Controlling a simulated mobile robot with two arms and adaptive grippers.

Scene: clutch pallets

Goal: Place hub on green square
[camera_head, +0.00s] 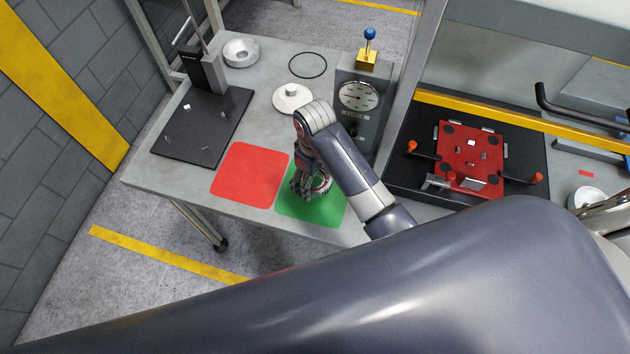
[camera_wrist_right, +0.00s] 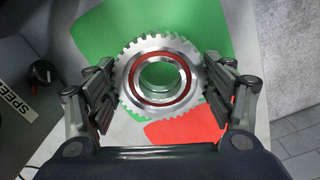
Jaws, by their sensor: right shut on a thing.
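The hub, a silver toothed ring with a red inner band (camera_wrist_right: 158,84), sits between the two fingers of my right gripper (camera_wrist_right: 167,92) in the right wrist view. The fingers are shut on its toothed rim. In the head view my right gripper (camera_head: 308,178) points down over the green square (camera_head: 325,213), and the hub (camera_head: 322,185) is partly hidden by it. The green square (camera_wrist_right: 205,25) shows behind the hub and through its hole. I cannot tell whether the hub touches the table or is just above it. My left gripper is not in view.
A red square (camera_head: 250,175) lies left of the green one. A white lidded part (camera_head: 291,98), black ring (camera_head: 308,65) and metal ring (camera_head: 241,52) lie farther back. A gauge stand (camera_head: 358,110) is close behind my right arm. A red fixture (camera_head: 470,155) is at right.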

